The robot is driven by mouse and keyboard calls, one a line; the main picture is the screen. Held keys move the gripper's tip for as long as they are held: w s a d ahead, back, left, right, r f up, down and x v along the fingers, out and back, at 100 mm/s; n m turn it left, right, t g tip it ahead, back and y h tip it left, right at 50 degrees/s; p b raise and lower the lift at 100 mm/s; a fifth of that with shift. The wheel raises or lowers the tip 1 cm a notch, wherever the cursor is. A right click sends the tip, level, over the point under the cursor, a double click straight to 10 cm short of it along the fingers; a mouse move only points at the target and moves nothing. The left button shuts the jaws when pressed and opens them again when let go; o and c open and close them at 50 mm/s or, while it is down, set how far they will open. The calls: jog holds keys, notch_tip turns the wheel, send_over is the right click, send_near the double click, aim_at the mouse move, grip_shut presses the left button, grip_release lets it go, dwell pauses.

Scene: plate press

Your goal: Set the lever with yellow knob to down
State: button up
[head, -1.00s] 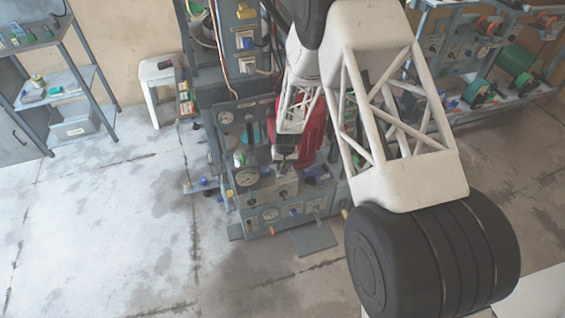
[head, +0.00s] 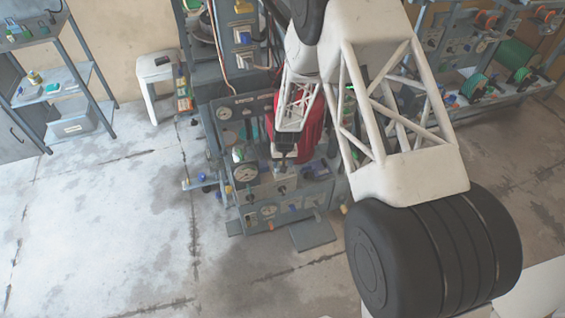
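The press panel (head: 232,141) is a grey-blue machine front with gauges, switches and small levers. I cannot make out the lever with the yellow knob for certain; the arm and gripper cover part of the panel. A small orange-tan knob (head: 343,208) shows at the panel's lower right edge, but I cannot tell whether it belongs to that lever.
A red part (head: 312,128) stands behind the wrist. A white stool (head: 156,66) and a shelf rack (head: 62,80) are at the left. The floor between is clear.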

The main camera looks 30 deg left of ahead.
jog(key=shift+r, duration=0.1)
jog(key=shift+w+d+r, duration=0.1)
jog(key=shift+r, duration=1.8)
jog(key=shift+w+d+r, duration=0.1)
jog(key=shift+r, duration=1.8)
